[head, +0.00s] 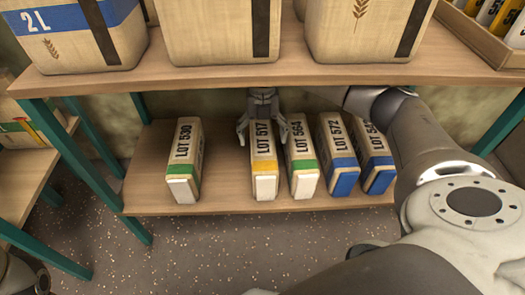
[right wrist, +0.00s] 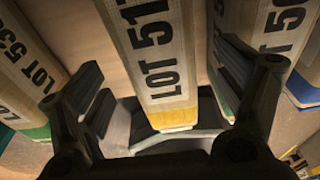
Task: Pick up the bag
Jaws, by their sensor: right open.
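The bag marked LOT 517 (head: 264,165), pale with a yellow band and a white end, stands on the lower shelf. My right gripper (head: 262,130) is open at the bag's back upper part, one finger on each side. In the right wrist view the LOT 517 bag (right wrist: 157,50) lies between the spread fingers, with gaps visible on both sides. A green-banded LOT 530 bag (head: 184,155) stands to the left, apart. A green-banded LOT 564 bag (head: 301,160) is close on the right, near the right finger.
Blue-banded bags, one marked LOT 572 (head: 338,150), stand farther right. The upper shelf (head: 200,77) passes close above and carries large sacks (head: 215,25). Teal posts (head: 80,165) edge the rack at left. Bare lower shelf (head: 222,175) shows between LOT 530 and LOT 517.

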